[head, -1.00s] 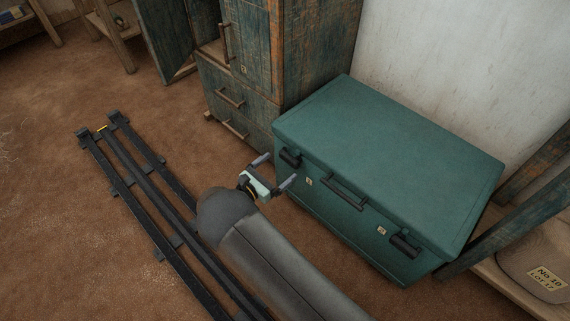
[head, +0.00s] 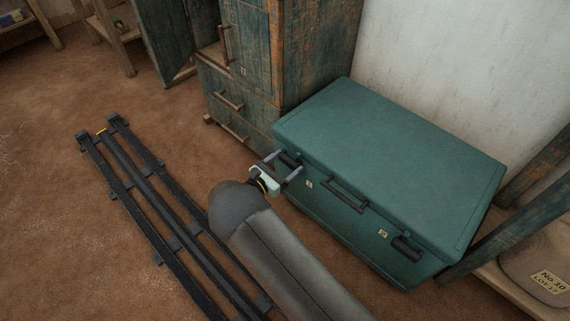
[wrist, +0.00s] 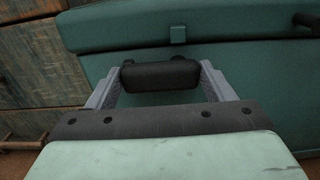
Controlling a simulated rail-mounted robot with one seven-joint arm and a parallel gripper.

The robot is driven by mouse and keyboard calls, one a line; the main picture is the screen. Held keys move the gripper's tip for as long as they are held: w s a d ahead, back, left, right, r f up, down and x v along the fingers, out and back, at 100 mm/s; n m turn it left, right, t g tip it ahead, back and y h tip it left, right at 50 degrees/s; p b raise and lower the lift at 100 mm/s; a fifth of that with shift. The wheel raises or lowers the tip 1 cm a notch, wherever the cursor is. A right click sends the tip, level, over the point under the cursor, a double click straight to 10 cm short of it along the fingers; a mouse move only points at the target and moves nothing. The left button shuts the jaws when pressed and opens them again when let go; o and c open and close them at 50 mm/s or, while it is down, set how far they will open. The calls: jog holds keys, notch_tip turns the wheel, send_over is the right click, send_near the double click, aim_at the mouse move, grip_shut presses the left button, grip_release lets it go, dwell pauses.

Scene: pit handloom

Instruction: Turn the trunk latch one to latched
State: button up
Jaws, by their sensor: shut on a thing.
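The closed green trunk (head: 390,150) stands against the white wall. Trunk latch one is the dark latch (wrist: 160,74) at the left end of its front, near a small pale label plate (head: 309,184). My gripper (head: 288,162) is at this latch, its two fingers at the latch's two ends, and is shut on it. In the wrist view the latch lies level between the fingers, below a small green tab (wrist: 177,33) on the lid. Whether the latch engages the tab cannot be told. The second latch (head: 407,248) is at the right end of the front.
A dark trunk handle (head: 345,194) lies right of my gripper. A weathered wooden cabinet (head: 240,90) stands close on the left of the trunk. Black floor rails (head: 150,195) run to the left.

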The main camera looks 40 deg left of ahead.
jog(key=m, duration=0.2)
jog(key=r+m, duration=0.1)
jog(key=m, duration=0.2)
jog(key=shift+d+m+b, duration=0.2)
jog(key=shift+m+b, duration=0.1)
jog(key=m, duration=0.3)
jog(key=shift+s+d+r+m, duration=0.1)
jog(key=shift+d+r+m, duration=0.1)
jog(key=shift+d+m, duration=0.1)
jog(key=m, duration=0.2)
jog(key=m+b, duration=0.1)
jog(key=m, duration=0.1)
jog(key=shift+d+r, duration=0.15)
jog(key=shift+d, duration=0.2)
jog(key=shift+s+d+m+b, duration=0.1)
jog(key=shift+d+m+b, duration=0.15)
jog(key=shift+m, duration=0.9)
jog(key=shift+s+d+m+b, duration=0.1)
jog(key=shift+m+b, duration=0.1)
jog(key=shift+m, duration=0.95)
jog(key=o, duration=1)
jog(key=s+a+p, duration=0.1)
jog(key=s, duration=0.4)
jog(key=s+a+p, duration=0.1)
jog(key=s+p, duration=0.1)
jog(key=s, duration=0.4)
jog(key=s+p, duration=0.1)
jog(key=s, duration=0.5)
jog(key=shift+a, duration=0.4)
